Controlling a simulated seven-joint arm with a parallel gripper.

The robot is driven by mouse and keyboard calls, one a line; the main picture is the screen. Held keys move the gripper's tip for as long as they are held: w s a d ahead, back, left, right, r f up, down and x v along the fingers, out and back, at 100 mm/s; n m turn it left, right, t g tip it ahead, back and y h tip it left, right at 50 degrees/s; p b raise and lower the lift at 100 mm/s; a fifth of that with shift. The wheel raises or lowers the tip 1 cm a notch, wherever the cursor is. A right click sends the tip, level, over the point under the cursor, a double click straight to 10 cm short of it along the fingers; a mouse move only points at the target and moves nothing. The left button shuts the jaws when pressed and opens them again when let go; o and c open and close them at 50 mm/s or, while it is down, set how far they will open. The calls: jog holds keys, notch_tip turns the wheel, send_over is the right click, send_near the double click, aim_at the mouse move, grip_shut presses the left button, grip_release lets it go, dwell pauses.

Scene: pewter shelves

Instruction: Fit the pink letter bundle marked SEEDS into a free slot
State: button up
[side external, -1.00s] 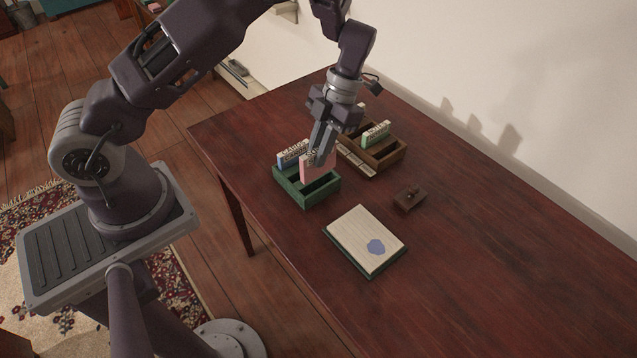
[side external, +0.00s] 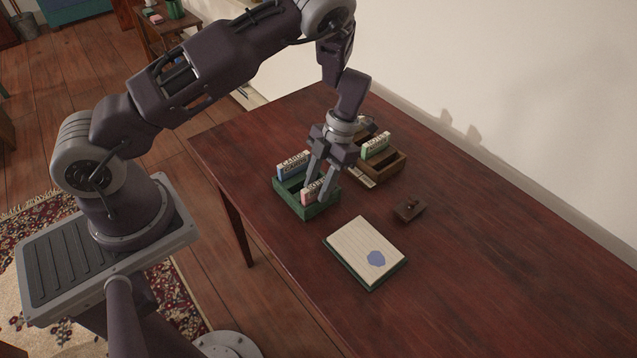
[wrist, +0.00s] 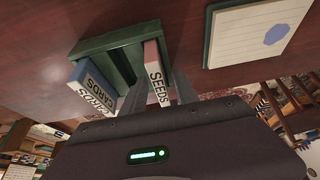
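The pink letter bundle marked SEEDS (side external: 308,197) stands in the front end of the green slotted box (side external: 290,205), and its label reads clearly in the wrist view (wrist: 156,75). It sits lower than the rim-high fingers and looks seated in the slot. My gripper (side external: 316,188) is open, with one finger on each side of the bundle and gaps beside it in the wrist view. A blue bundle marked CARDS (side external: 293,165) stands at the other end of the green box. An empty slot shows between the two bundles. The bundle's lower part is hidden by the box.
A brown wooden box (side external: 392,165) behind holds a green-marked bundle (side external: 375,145) and is partly hidden by my gripper. A notepad with a blue blot (side external: 362,247) and a small dark stamp-like block (side external: 409,208) lie to the right. The table's right side is clear.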

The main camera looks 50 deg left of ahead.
notch_tip(320, 180, up, 19)
jog(key=w+d+m+t+h, duration=0.1)
jog(key=w+m+t, duration=0.15)
jog(key=m, duration=0.25)
jog(key=s+d+r+m+t+h, duration=0.1)
jog(key=s+r+m+t, duration=0.1)
jog(key=s+r+m, duration=0.6)
jog(key=s+r+m+t+y, duration=0.1)
jog(key=s+r+m+t, duration=0.1)
jog(key=s+m, duration=0.5)
jog(key=s+r+m+t+y, duration=0.1)
jog(key=s+r+m+t, duration=0.2)
jog(key=s+m, duration=0.5)
jog(key=m, duration=0.8)
jog(key=shift+d+r+t, duration=0.35)
jog(key=shift+d+r, duration=0.05)
jog(key=shift+w, duration=0.1)
